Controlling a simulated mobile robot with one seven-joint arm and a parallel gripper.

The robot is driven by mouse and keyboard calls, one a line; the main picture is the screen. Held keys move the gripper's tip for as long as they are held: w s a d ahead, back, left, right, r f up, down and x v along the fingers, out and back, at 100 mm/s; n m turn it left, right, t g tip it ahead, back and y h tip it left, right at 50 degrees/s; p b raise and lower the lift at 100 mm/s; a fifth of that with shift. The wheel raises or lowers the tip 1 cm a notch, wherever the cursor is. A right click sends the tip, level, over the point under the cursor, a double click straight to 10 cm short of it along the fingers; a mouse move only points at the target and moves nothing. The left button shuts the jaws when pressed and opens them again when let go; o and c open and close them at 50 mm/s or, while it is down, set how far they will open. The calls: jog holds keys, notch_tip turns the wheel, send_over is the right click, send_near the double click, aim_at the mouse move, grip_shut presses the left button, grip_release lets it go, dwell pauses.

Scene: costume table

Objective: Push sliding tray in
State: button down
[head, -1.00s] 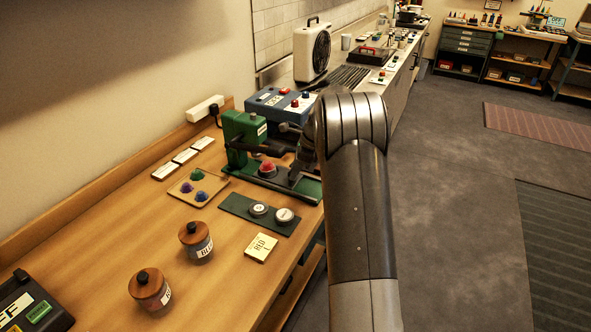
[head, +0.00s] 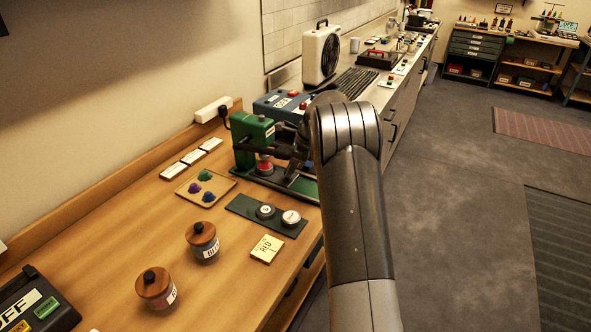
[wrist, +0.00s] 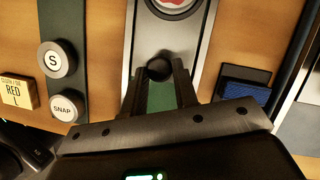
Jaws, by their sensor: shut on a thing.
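The green press (head: 252,130) stands on the bench near the wall, with its green base running toward the bench's front edge. The sliding tray, with a round metal seat holding a red piece (head: 264,165), sits low on this base; the red piece also shows at the top of the wrist view (wrist: 174,3). My gripper (wrist: 158,74) is shut on the tray's dark round knob (wrist: 158,67), between its two fingertips. In the head view my arm partly covers the gripper and the front of the base.
A dark green strip with two round buttons (head: 291,217) lies beside the press. A RED L card (head: 266,249), two wooden-lidded jars (head: 203,241) and a small tray of coloured domes (head: 186,191) stand nearer. A blue box (head: 277,103) stands behind the press.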

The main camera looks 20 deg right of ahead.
jog(key=shift+w+a+r, duration=0.1)
jog(key=shift+w+a, duration=0.05)
jog(key=shift+a, duration=0.05)
jog(key=c, duration=1.1)
grip_release()
jog(key=shift+d, duration=0.1)
jog(key=v, duration=1)
jog(key=shift+d+r, duration=0.15)
jog(key=shift+r, duration=0.1)
